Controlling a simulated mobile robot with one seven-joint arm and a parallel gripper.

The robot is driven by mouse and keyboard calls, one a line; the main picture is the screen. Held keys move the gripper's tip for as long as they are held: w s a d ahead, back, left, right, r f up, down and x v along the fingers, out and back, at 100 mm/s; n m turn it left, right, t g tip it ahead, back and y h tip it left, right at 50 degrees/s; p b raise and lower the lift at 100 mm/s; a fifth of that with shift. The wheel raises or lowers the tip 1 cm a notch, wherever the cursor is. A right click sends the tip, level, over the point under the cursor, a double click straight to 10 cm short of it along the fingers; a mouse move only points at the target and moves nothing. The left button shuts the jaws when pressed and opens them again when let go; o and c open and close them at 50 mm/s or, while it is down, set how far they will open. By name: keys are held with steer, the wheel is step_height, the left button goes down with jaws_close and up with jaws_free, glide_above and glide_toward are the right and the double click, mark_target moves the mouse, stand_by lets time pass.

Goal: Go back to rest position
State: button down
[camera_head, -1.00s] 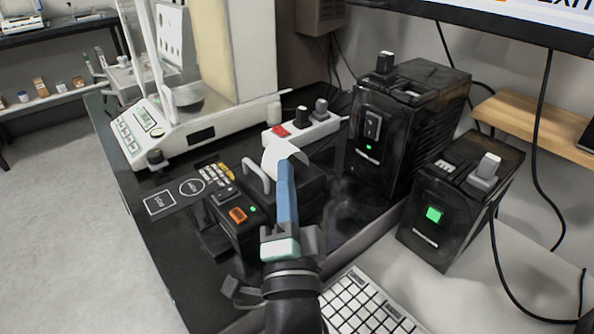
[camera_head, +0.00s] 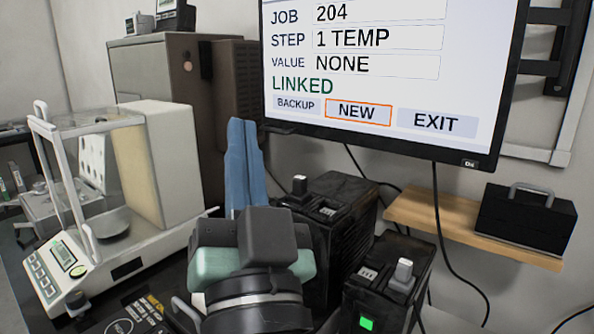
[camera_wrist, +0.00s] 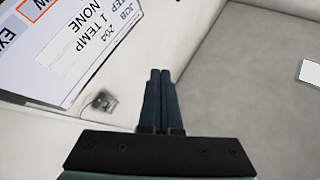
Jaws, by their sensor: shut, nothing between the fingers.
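My gripper (camera_head: 244,160) points upward in the head view, its two blue fingers together and nothing between them. It stands in front of the dark cabinet, left of the screen and right of the balance, and hides part of what lies behind it. In the wrist view my gripper (camera_wrist: 160,78) also shows its dark fingers closed side by side, raised off any surface, with a wall and grey floor or wall surface beyond.
A screen (camera_head: 360,60) reading JOB 204, LINKED hangs at the upper right. A glass-sided balance (camera_head: 125,268) stands left. Black boxes (camera_head: 385,285) stand close to my arm on the right. A wooden shelf (camera_head: 440,218) holds a black case (camera_head: 525,220).

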steer(key=s+d+r+n+t+h+p, duration=0.1)
steer(key=s+d+r+t+h, duration=0.1)
steer(key=s+d+r+h, duration=0.3)
steer(key=s+d+r+n+t+h, duration=0.1)
steer(key=s+r, duration=0.2)
steer(key=r, duration=0.4)
step_height(320, 180, up, 22)
steer(key=p, duration=2.2)
steer(key=shift+w+a+f+y, duration=0.2)
steer(key=shift+w+a+y, duration=0.2)
steer(key=shift+w, duration=0.05)
